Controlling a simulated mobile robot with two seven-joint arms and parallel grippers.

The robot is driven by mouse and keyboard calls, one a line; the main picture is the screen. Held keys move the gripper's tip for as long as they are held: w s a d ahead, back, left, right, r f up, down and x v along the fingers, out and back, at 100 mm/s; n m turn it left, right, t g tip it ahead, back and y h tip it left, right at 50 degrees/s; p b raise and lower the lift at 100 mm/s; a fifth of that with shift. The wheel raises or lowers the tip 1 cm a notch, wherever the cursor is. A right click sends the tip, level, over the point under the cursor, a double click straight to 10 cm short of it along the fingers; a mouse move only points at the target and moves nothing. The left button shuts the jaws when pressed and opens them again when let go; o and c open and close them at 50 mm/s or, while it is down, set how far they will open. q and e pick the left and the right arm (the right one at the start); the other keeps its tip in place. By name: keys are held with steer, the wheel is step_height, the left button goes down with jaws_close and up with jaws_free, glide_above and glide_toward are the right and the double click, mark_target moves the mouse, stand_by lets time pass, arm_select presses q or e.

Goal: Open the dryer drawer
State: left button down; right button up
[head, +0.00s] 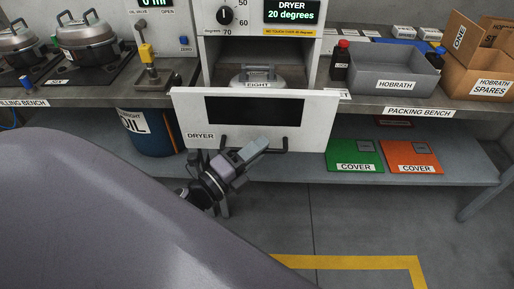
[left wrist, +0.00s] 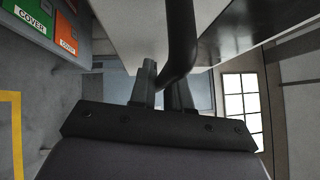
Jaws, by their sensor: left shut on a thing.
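The dryer drawer (head: 312,135) is a white front with a dark window and the label DRYER, and it stands pulled out from the dryer (head: 212,50). A metal pot-like unit labelled EIGHT (head: 262,76) shows inside behind the front. The dark bar handle (head: 284,148) runs along the lower part of the drawer front. My left gripper (head: 255,148) is at the handle, and in the left wrist view its fingers (left wrist: 162,88) are closed at the handle bar (left wrist: 182,45). My right gripper is not in view.
The packing bench (head: 420,112) at right holds a grey bin (head: 395,80), a dark bottle (head: 341,62) and cardboard boxes (head: 482,70). A green cover (head: 352,156) and an orange cover (head: 412,157) lie on the lower shelf. A blue oil drum (head: 150,140) stands at left. The floor in front is clear.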

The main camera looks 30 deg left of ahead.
arm_select(q)
steer(key=c, duration=1.2)
jaws_free()
steer(key=shift+b+v, duration=0.85)
steer(key=shift+v, duration=2.75)
